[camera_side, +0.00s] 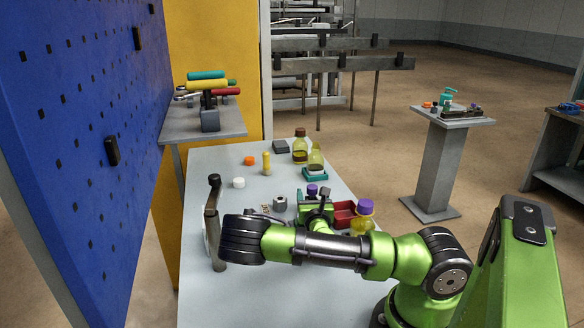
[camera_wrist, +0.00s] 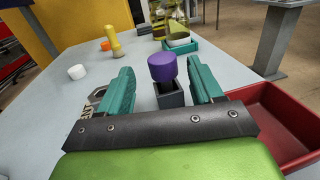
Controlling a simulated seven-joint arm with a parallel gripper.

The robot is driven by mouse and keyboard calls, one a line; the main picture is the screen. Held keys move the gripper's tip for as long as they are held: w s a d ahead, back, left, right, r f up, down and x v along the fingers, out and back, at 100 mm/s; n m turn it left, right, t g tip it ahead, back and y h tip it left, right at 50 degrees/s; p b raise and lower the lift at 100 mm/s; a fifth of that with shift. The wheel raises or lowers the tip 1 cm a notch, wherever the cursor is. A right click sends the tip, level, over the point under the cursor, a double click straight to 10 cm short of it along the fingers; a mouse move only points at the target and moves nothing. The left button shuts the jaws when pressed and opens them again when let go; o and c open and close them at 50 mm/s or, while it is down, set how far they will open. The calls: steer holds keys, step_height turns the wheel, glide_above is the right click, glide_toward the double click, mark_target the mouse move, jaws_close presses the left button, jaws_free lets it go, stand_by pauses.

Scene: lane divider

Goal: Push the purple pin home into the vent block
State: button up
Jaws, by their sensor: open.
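The purple pin (camera_wrist: 162,66) stands upright in the dark grey vent block (camera_wrist: 169,98), with its round head above the block's top. In the side view the pin's head (camera_side: 312,189) shows just beyond my gripper, which hides most of the block. My gripper (camera_wrist: 162,85) is open, with one teal finger on each side of the pin and a gap on both sides. It holds nothing. How deep the pin sits inside the block is hidden.
A red tray (camera_side: 342,212) lies right of the gripper, beside a purple-capped bottle (camera_side: 363,216). A metal lever post (camera_side: 213,225) stands at left. A hex nut (camera_side: 280,204), white cap (camera_side: 239,183), orange piece (camera_side: 249,160) and yellow peg (camera_side: 266,164) stand on the table.

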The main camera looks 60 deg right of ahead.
mark_target(312, 188)
steer(key=x, duration=0.5)
steer(key=shift+s, duration=0.15)
steer(key=shift+c, duration=0.3)
steer(key=c, duration=1)
